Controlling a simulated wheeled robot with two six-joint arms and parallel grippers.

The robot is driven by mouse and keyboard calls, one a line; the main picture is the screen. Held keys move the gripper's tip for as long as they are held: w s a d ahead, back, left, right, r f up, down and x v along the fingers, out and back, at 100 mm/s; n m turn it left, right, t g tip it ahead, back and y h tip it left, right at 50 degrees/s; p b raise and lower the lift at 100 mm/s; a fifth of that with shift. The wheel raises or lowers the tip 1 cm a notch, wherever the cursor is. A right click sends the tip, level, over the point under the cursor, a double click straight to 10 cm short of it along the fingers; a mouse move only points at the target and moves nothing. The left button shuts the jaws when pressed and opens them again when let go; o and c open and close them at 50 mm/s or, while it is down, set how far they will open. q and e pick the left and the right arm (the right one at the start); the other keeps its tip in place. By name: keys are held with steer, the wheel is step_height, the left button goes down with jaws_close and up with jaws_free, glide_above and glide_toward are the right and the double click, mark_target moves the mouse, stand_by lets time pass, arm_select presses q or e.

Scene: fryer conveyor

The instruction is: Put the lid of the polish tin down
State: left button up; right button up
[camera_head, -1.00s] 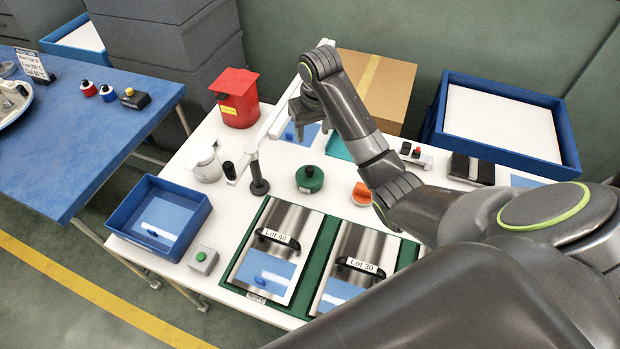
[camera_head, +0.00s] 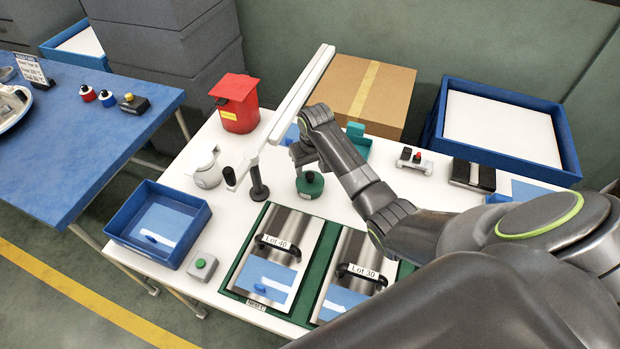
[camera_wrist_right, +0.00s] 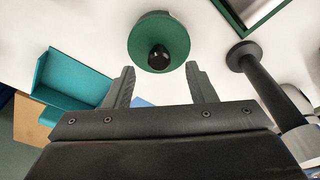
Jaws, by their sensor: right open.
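A round green tin, apparently the polish tin (camera_head: 310,185), stands on the white table, with a green lid and black knob on top. In the right wrist view the lid (camera_wrist_right: 172,50) and its knob are just beyond my fingertips. My right gripper (camera_head: 303,163) is open and empty, close above and behind the tin in the head view. Its two fingers are spread apart in the right wrist view (camera_wrist_right: 160,82), with nothing between them. My left gripper is not in view.
A teal box (camera_head: 357,140) is behind the right arm. Lidded steel wells (camera_head: 285,228) lie in front. A blue tray (camera_head: 125,217) and white jug (camera_head: 205,172) are at left.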

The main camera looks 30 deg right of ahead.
mark_target(310, 174)
steer(key=shift+w+f, duration=0.1)
steer(key=shift+f, duration=1.65)
steer(key=shift+c, duration=0.2)
steer(key=shift+r, duration=0.1)
jaws_close()
